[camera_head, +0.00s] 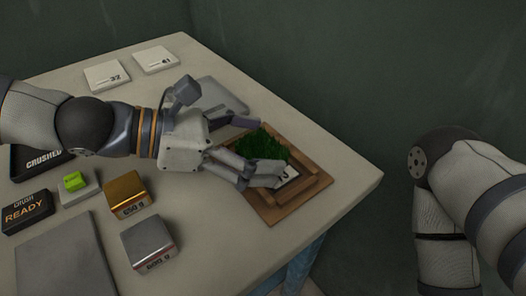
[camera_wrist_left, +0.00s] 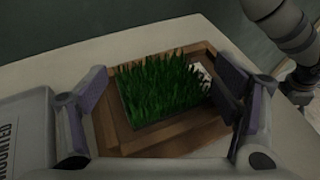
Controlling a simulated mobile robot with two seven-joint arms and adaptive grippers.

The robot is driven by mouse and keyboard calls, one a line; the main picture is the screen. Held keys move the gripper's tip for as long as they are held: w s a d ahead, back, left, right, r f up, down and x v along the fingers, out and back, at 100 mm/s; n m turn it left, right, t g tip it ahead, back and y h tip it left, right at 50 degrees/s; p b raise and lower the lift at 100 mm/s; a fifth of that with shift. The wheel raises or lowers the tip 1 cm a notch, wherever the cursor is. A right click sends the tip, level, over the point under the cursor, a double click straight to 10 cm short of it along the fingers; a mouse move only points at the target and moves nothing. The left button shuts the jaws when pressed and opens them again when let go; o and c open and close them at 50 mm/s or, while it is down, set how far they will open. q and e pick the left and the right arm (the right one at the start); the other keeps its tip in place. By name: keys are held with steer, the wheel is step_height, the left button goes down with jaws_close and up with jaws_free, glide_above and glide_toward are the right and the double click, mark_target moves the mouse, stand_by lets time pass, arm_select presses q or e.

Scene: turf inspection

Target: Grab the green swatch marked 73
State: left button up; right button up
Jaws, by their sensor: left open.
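A green grass swatch (camera_head: 262,146) sits in a brown wooden tray (camera_head: 309,199) near the table's right edge. A white tag (camera_head: 289,175) lies at its near side; a finger covers part of it, and I cannot read the number. My left gripper (camera_head: 257,150) is open, with one finger beyond the swatch and the other on its near side. In the left wrist view, the grass (camera_wrist_left: 162,90) stands between the two spread fingers (camera_wrist_left: 160,98), with gaps visible. My right arm shows at the right, but its gripper is out of view.
White tiles marked 32 (camera_head: 107,75) and 41 (camera_head: 155,59) lie at the back. A gold block (camera_head: 127,192), a silver block (camera_head: 147,242), a green button (camera_head: 75,181) and a READY display (camera_head: 27,211) stand left. A grey plate (camera_head: 222,96) lies behind my left gripper.

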arm_select(q)
steer(key=c, duration=0.5)
steer(key=shift+r, duration=0.2)
steer(key=shift+c, duration=0.6)
